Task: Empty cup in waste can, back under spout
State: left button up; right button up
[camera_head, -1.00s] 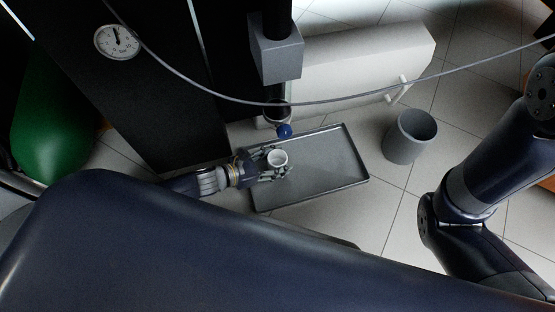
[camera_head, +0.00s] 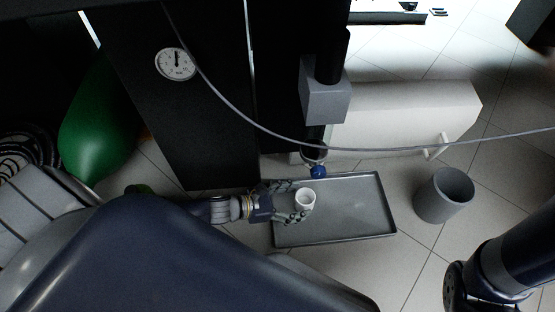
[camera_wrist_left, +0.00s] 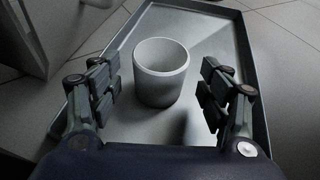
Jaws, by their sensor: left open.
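The white cup (camera_head: 305,199) stands upright on the grey tray (camera_head: 350,208), near its left end. In the left wrist view the cup (camera_wrist_left: 161,73) sits between the fingers, with a visible gap on both sides; its inside looks pale, and I cannot tell what it holds. My left gripper (camera_head: 290,203) is open around the cup; it also shows in the left wrist view (camera_wrist_left: 161,92). The spout with a blue knob (camera_head: 318,171) is just behind the cup. The grey waste can (camera_head: 444,194) stands on the floor right of the tray. My right gripper is out of view.
A grey box on a black column (camera_head: 325,101) rises behind the spout. A cable (camera_head: 300,138) hangs across the view. A white cabinet with a handle (camera_head: 400,112) lies behind the tray. A green tank (camera_head: 100,125) and a gauge (camera_head: 175,64) are at left. The tray's right half is bare.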

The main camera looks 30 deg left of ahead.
pick_arm(q)
jog(key=v, duration=0.8)
jog(key=shift+s+a+r, duration=0.1)
jog(key=shift+s+a, duration=0.05)
jog(key=shift+a, duration=0.05)
